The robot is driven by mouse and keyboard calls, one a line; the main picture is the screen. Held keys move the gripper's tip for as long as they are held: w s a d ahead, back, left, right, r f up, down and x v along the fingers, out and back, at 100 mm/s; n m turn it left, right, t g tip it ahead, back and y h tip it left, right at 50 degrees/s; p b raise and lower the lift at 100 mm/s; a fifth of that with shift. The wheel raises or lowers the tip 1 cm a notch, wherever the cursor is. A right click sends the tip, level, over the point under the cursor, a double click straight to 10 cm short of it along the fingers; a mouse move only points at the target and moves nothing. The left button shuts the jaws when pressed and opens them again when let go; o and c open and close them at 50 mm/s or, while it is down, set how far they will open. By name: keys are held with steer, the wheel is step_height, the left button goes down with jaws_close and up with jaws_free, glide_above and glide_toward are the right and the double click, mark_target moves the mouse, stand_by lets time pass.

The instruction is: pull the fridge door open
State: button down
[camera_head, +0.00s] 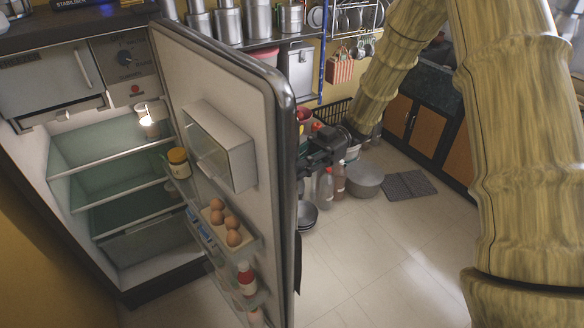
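The fridge (125,258) stands at the left with its inside in view. Its door (270,190) is swung wide open and stands edge-on near the middle, its inner side facing left. My gripper (309,160) is dark and sits right beside the outer face of the door, near its free edge. The fingertips are partly hidden by the door edge, so I cannot tell whether they are touching a handle or how far apart they are. The handle is not clearly visible.
Door shelves hold eggs (233,238), a yellow-lidded jar (179,162) and a red-capped bottle (246,278). Bottles (325,188) and pots (365,185) stand on the floor behind the gripper. Steel canisters (258,18) line a shelf above. The tiled floor (385,265) at the front right is clear.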

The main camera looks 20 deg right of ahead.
steer(key=c, duration=1.4)
jaws_free()
steer(key=v, duration=1.2)
steer(key=shift+f, duration=0.1)
